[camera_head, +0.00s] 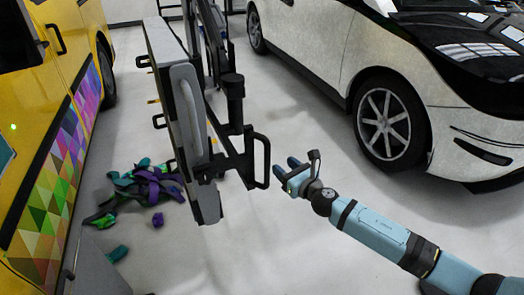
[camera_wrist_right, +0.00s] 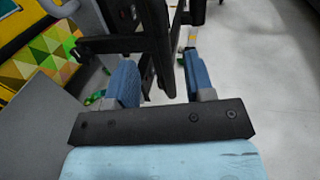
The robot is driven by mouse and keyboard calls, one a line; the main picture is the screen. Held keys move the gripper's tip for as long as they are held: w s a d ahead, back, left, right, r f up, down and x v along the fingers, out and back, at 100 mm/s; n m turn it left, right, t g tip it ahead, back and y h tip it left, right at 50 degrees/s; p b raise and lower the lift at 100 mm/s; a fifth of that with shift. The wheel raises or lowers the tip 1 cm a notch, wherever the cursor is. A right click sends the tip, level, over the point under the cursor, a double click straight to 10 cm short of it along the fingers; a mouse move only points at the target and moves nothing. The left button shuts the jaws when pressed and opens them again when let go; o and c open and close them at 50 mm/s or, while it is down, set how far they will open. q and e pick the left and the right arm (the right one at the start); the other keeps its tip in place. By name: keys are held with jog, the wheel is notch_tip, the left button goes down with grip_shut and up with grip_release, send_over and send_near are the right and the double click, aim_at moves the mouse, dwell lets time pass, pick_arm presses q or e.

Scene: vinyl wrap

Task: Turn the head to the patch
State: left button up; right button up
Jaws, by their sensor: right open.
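A patch of multicoloured triangles (camera_head: 45,205) covers the lower side of the yellow vehicle at the left of the head view. Part of its yellow and green triangles (camera_wrist_right: 42,62) shows at the upper left of the wrist view. A tall grey panel unit (camera_head: 187,112) with black handles stands between the vehicles; I cannot tell whether it is the head. My right gripper (camera_head: 287,167) is open and empty, just right of the unit's black lower handle (camera_head: 262,160). In the wrist view its two blue fingers (camera_wrist_right: 160,65) are apart, with black bars beyond them.
The yellow vehicle (camera_head: 35,85) stands at the left and a white car (camera_head: 320,45) at the right. Purple and green scraps (camera_head: 145,185) lie on the floor left of the unit. The pale floor (camera_head: 255,240) is clear around the front centre.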

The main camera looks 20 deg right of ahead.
aim_at(269, 154)
jog(key=b+x, duration=0.1)
jog(key=x, duration=0.8)
jog(key=shift+w+a+f, duration=0.1)
jog(key=shift+w+a, duration=0.05)
jog(key=shift+w, duration=0.25)
jog(key=shift+w+a+b, duration=0.15)
jog(key=shift+w+b, duration=0.15)
jog(key=shift+w, duration=0.2)
grip_shut()
pick_arm(q)
notch_tip(269, 154, up, 6)
jog(key=d+t+h+b, duration=0.1)
jog(key=d+t+h, duration=0.1)
jog(key=shift+w+d+t+h, duration=0.25)
jog(key=shift+w+t+h, duration=0.05)
jog(key=shift+w+t, duration=0.1)
pick_arm(e)
jog(key=d, duration=0.9)
jog(key=shift+w+d, duration=0.2)
jog(key=shift+w, duration=0.2)
